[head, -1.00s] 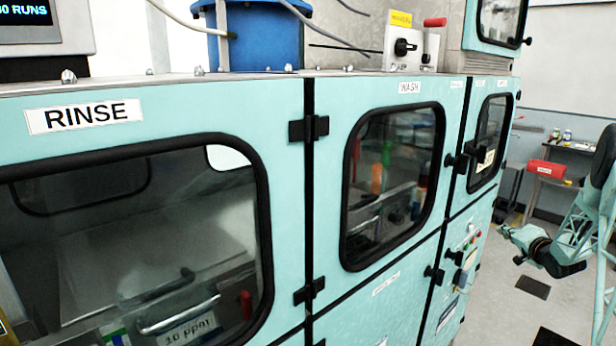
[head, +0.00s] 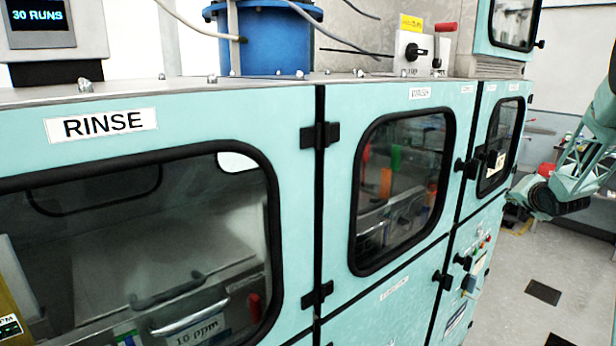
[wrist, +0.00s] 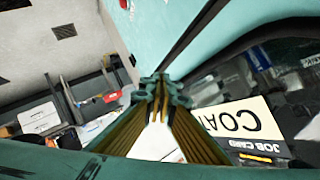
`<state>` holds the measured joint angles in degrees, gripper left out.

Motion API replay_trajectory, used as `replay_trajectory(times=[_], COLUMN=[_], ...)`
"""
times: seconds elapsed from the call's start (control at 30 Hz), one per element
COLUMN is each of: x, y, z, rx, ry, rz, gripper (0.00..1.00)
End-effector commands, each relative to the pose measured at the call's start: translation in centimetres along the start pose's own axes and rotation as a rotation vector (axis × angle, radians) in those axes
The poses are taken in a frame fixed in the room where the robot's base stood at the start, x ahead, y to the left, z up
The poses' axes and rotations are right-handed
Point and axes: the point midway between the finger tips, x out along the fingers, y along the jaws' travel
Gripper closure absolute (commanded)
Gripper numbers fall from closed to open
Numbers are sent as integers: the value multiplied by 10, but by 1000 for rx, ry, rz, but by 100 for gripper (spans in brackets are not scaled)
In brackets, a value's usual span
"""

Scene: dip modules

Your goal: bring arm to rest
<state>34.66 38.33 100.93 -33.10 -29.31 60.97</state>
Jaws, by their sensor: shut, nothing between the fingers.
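My gripper (wrist: 160,90) shows in the wrist view, its two green fingers closed together at the tips with nothing between them. In the head view my arm is at the right edge, beside the far end of the teal cabinet row, and its end (head: 525,200) is partly behind the cabinet's edge. In the wrist view a teal panel and a dark window (wrist: 270,70) lie close on the right. A card reading COAT (wrist: 240,122) shows near that window, upside down, with a JOB CARD label (wrist: 265,148) beside it.
The teal cabinet has a RINSE door (head: 160,235) and a second windowed door (head: 400,190) with black latches. A blue drum (head: 268,40) and a switch box (head: 415,52) stand on top. Open floor (head: 500,290) lies at the right. A cluttered bench (wrist: 50,115) shows in the wrist view.

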Motion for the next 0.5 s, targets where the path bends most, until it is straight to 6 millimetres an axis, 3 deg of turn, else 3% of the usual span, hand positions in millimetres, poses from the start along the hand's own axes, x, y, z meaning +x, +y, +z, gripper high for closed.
replay_trajectory(times=[0.5], x=[-89], y=[-65], z=[-15], rx=[-91], ry=[-26], rz=[86], gripper=[100])
